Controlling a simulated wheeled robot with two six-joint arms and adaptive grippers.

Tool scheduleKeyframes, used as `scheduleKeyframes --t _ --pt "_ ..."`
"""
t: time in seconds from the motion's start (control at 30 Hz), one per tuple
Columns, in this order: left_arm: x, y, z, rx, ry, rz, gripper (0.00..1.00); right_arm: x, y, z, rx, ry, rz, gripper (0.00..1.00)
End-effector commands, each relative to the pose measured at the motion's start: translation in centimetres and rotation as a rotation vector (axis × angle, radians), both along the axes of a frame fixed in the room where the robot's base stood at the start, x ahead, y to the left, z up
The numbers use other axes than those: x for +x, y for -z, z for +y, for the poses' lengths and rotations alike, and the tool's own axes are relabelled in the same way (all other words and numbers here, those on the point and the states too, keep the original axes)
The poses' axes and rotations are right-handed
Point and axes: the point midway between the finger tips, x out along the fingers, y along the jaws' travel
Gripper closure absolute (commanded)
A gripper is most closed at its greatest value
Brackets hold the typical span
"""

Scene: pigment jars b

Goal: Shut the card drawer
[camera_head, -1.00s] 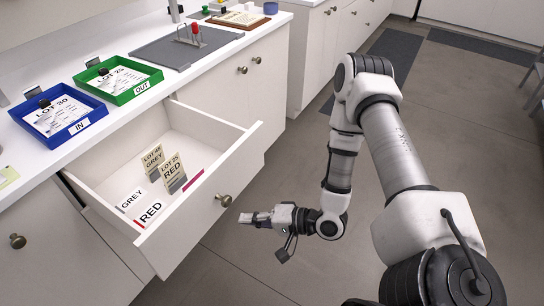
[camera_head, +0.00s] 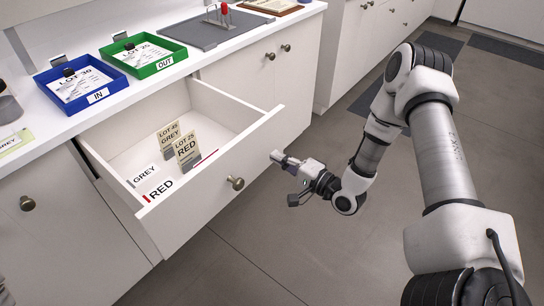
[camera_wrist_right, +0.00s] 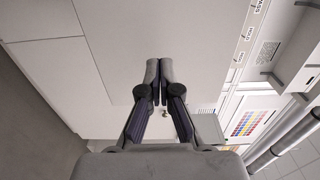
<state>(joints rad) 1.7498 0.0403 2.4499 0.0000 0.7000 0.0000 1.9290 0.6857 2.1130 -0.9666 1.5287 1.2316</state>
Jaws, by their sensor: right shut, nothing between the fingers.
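The card drawer (camera_head: 205,197) stands pulled out of the white cabinet, with a round metal knob (camera_head: 235,183) on its front. Upright cards marked RED (camera_head: 187,148) and GREY (camera_head: 169,134), plus RED and GREY labels, show inside it. My right gripper (camera_head: 277,156) is shut and empty, outside the drawer, by the far right end of its front. I cannot tell whether the tips touch it. In the right wrist view the closed fingers (camera_wrist_right: 154,66) point at a plain pale surface. My left gripper is out of view.
A blue IN tray (camera_head: 116,92) and a green OUT tray (camera_head: 176,64) sit on the white counter above. A grey board (camera_head: 210,30) lies farther along. Closed cabinet fronts flank the drawer. The floor (camera_head: 290,240) in front is clear.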

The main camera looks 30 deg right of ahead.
Motion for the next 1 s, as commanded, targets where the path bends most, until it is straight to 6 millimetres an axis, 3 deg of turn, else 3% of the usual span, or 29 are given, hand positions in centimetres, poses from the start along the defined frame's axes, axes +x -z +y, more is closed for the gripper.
scheduleKeyframes --t 0.2,0.73,1.0 --pt "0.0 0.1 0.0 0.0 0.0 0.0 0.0 2.3 0.0 0.9 0.0 0.0 0.0 1.0" --pt "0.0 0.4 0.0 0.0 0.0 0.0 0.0 2.8 0.1 1.0 0.0 0.0 0.0 1.0" --pt "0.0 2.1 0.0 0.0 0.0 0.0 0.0 5.2 0.3 1.9 -0.002 -0.001 -0.003 1.0"
